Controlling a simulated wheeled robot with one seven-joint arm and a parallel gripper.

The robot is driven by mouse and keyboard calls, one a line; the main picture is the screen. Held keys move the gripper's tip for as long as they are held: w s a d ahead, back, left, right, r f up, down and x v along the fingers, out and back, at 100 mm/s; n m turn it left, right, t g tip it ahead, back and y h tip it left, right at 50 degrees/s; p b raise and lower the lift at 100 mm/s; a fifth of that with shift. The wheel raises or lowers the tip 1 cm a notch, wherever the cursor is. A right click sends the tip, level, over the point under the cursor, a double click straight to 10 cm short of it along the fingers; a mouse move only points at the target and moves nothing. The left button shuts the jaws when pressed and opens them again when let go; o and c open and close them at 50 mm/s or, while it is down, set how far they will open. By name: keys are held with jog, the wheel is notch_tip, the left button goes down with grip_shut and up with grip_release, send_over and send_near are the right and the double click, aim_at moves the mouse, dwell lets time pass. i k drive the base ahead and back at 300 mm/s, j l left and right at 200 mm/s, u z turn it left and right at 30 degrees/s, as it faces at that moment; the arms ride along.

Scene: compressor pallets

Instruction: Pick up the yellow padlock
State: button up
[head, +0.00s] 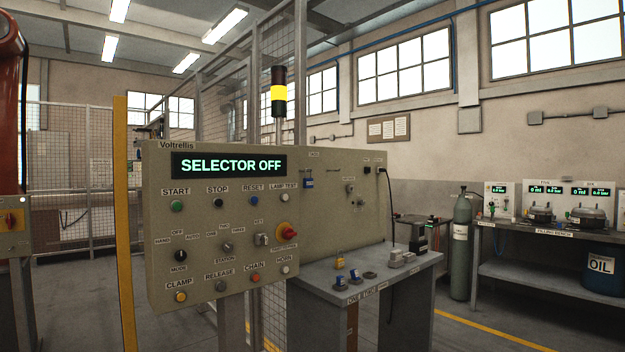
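A small yellow padlock (340,263) appears on the grey bench (372,290), near its back left, just right of the control panel. It is small in the picture, so its shackle and exact pose are hard to tell. Small blue items (352,276), which look like padlocks, sit in front of it on the bench. My gripper is not in view.
The control panel (165,225) reads "SELECTOR OFF" and stands left of the bench. Dark round and grey parts (400,259) and a black-and-grey device (412,232) occupy the bench's right. A gas cylinder (461,245) stands beyond. Floor at the right front is clear.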

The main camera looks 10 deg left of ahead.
aim_at(339, 263)
jog(key=i+l, duration=0.65)
jog(key=i, duration=0.15)
